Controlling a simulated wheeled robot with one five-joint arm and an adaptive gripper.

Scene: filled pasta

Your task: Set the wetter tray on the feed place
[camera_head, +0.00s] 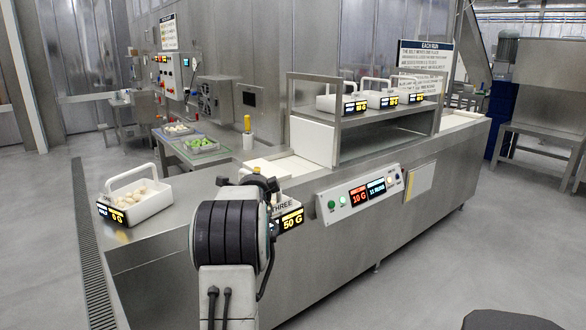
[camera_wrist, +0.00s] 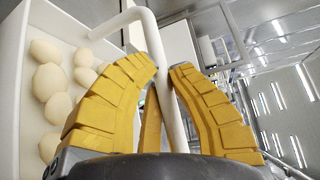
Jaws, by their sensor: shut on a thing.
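My gripper (camera_wrist: 163,80) has its yellow fingers shut on the white handle (camera_wrist: 150,40) of a tray. In the wrist view this white tray (camera_wrist: 12,70) holds several pale pasta pieces (camera_wrist: 48,80). In the head view my arm hides most of the held tray; its label (camera_head: 290,219) reads THREE and 50 G. I cannot tell whether its base touches the steel top. Another white handled tray (camera_head: 155,205) with pale pasta stands on the left end of the steel counter, its label (camera_head: 112,213) only partly legible. No spot is legibly marked as the feed place.
Several labelled trays (camera_head: 380,99) stand on the raised shelf (camera_head: 350,119). A control panel (camera_head: 365,193) on the machine's front shows 10 G. A side table (camera_head: 200,152) behind bears shallow trays of pasta and green pieces. The steel top (camera_head: 150,246) around the left tray is clear.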

